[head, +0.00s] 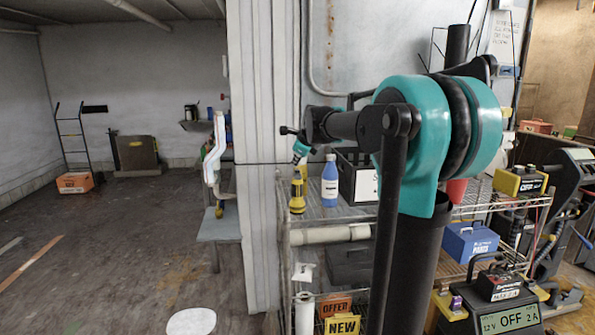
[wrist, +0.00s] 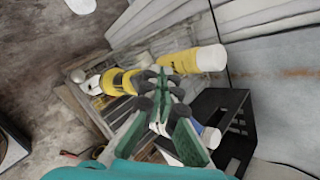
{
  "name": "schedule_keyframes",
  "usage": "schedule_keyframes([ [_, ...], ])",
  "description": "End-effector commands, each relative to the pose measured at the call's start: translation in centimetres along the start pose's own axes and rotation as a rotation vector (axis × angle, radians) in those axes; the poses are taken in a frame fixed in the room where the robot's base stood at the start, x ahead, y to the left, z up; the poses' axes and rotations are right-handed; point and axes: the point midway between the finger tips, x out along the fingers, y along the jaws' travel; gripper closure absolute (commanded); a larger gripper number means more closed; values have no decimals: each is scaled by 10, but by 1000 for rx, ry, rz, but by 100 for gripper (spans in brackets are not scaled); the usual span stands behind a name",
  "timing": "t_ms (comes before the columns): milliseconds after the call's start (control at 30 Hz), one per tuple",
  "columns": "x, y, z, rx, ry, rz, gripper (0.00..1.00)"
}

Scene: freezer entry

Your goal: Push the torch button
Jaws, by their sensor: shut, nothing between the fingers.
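The yellow and black torch (head: 297,195) stands on the top of the wire shelf (head: 350,219), at its left end. It also shows in the wrist view (wrist: 120,82), left of my fingertips. My gripper (head: 297,160) is just above the torch in the head view, pointing down. In the wrist view my gripper (wrist: 160,72) has its fingertips together and holds nothing. I cannot tell whether the fingers touch the torch. The torch's button is too small to make out.
A yellow bottle with a pale cap (wrist: 205,59) stands close to the fingertips. A blue bottle (head: 330,182) and a black crate (head: 358,176) stand to the right on the shelf. A white wall column (head: 262,130) rises behind and left.

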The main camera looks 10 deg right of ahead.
Motion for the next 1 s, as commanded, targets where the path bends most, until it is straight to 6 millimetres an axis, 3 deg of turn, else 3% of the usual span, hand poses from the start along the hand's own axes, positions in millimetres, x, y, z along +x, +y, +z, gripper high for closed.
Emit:
schedule_keyframes([
  [600,-37,-27,27,0,0,0,100],
  [1000,-41,-30,30,0,0,0,100],
])
